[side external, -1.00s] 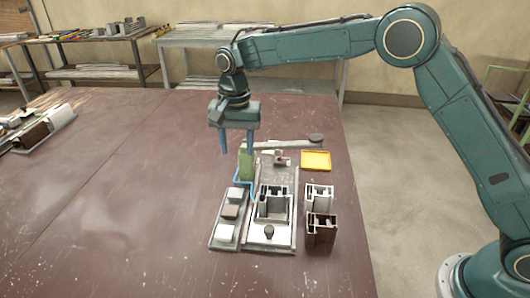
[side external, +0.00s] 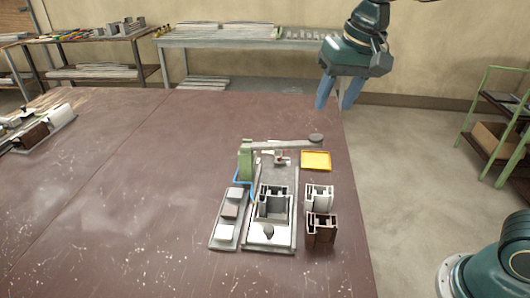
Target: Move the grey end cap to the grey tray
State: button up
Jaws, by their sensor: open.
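My gripper (side external: 335,103) is high over the far right edge of the bench, its two blue fingers apart and nothing between them. A narrow grey tray (side external: 215,246) lies left of the clamp fixture, with two pale blocks (side external: 226,233) and a brown-grey block (side external: 229,211) in a row. I cannot tell whether one of these is the grey end cap. A small dark grey piece (side external: 268,232) sits at the front of the fixture; it may be a knob or the cap. My gripper is far from all of these.
The clamp fixture (side external: 284,243) holds a grey profile (side external: 272,206). A green post (side external: 246,160) carries a long lever with a dark knob (side external: 316,138). A yellow tray (side external: 316,160) and white and brown profile pieces (side external: 321,229) stand right. The bench's left middle is clear.

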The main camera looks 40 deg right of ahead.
jog(key=s+d+f+n+t, duration=0.1)
jog(key=s+d+n, duration=0.1)
jog(key=s, duration=0.7)
jog(key=s+d+f+n+t, duration=0.1)
jog(key=s+d+f+n, duration=0.1)
jog(key=s, duration=0.8)
jog(key=shift+s+d+f+t, duration=0.2)
jog(key=shift+d+t, duration=0.1)
jog(key=shift+d, duration=0.4)
